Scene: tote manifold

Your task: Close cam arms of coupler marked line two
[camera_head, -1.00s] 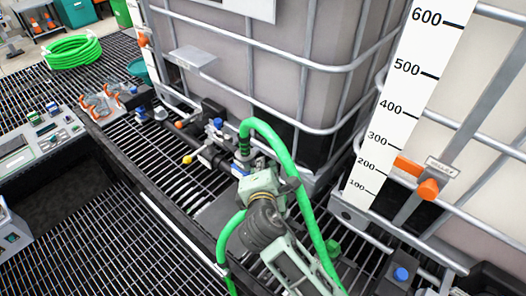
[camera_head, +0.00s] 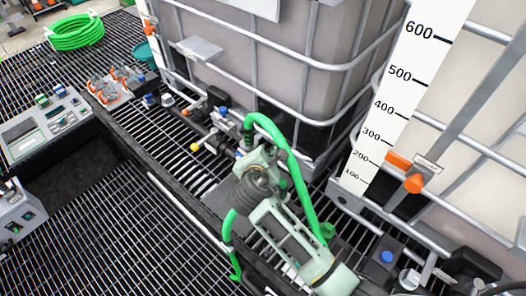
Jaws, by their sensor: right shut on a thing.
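A green hose (camera_head: 272,127) arches up from a coupler (camera_head: 247,141) on the pipe manifold in front of the left tote, then runs down to the right. My right gripper (camera_head: 244,158) is at the coupler, with its arm coming from the lower right. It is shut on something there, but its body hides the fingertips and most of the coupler. I cannot tell whether it holds a cam arm or the coupler body. No line marking can be read. My left gripper is not in view.
Two caged totes stand behind, the left one (camera_head: 270,70) close to the manifold. The right one carries a level scale (camera_head: 400,100) and an orange-handled valve (camera_head: 413,183). A coiled green hose (camera_head: 76,32) and orange-and-grey fittings (camera_head: 103,88) lie left. Open grating (camera_head: 110,220) fills the lower left.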

